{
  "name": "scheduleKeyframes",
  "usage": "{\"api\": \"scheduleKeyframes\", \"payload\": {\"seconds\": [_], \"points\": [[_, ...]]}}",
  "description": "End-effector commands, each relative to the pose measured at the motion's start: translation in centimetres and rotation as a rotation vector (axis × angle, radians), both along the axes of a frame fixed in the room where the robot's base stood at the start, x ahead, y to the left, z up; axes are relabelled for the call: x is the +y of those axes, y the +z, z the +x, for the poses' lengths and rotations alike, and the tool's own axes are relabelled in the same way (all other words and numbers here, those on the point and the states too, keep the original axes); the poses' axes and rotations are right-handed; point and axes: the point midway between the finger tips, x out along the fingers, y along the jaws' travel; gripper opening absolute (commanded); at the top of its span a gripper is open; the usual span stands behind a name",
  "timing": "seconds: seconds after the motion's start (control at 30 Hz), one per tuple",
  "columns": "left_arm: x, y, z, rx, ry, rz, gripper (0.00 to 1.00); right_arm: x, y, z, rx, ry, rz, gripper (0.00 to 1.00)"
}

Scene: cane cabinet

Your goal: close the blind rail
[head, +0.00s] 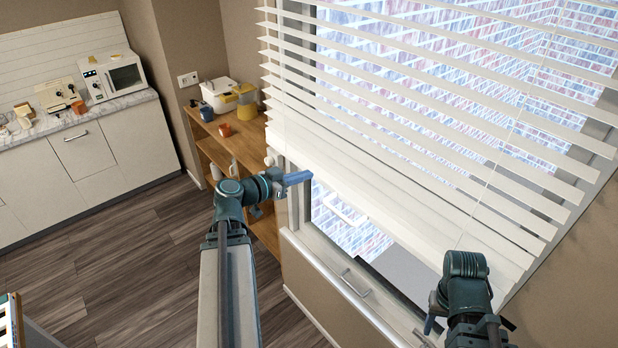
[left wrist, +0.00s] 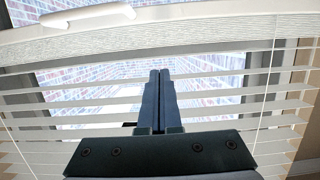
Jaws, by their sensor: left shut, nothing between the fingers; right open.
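The white blind (head: 430,110) hangs over the window, its slats spread apart with brick wall showing between them. Toward its lower edge the slats are bunched into a pale band along the bottom rail (head: 350,188), with a gap of bare window below. The rail also crosses the top of the left wrist view (left wrist: 190,33). My left gripper (head: 300,178) is shut and empty, in front of the rail's left end; I cannot tell if it touches. Its fingers (left wrist: 160,75) overlap the slats in the left wrist view. My right gripper (head: 432,322) is low at the right, partly hidden by its arm.
A window sill with a metal handle (head: 356,283) runs below the blind. A wooden shelf (head: 238,150) with a yellow-and-white container and orange cup stands left of the window. A white counter (head: 80,165) with a microwave (head: 112,77) is farther left. The wooden floor between is clear.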

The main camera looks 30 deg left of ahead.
Motion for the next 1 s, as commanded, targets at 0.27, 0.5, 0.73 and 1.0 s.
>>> {"api": "scheduleKeyframes", "payload": {"seconds": [0.27,0.5,0.73,1.0], "points": [[-1.7,-1.7,5.6,0.0,-0.004,-0.001,0.0,0.0,-1.7,0.0,0.0,0.009,0.0,0.5],[-2.5,-4.2,7.6,0.001,0.0,0.0,0.0,0.0,-4.1,0.0,0.001,0.022,-0.001,0.5],[-2.5,-5.7,7.6,0.001,0.0,0.0,0.0,-0.1,-5.7,0.1,0.0,0.03,-0.001,0.5],[-2.5,-6.0,7.6,0.001,0.0,0.0,0.0,-0.1,-6.0,0.1,0.001,0.032,-0.001,0.5]]}}
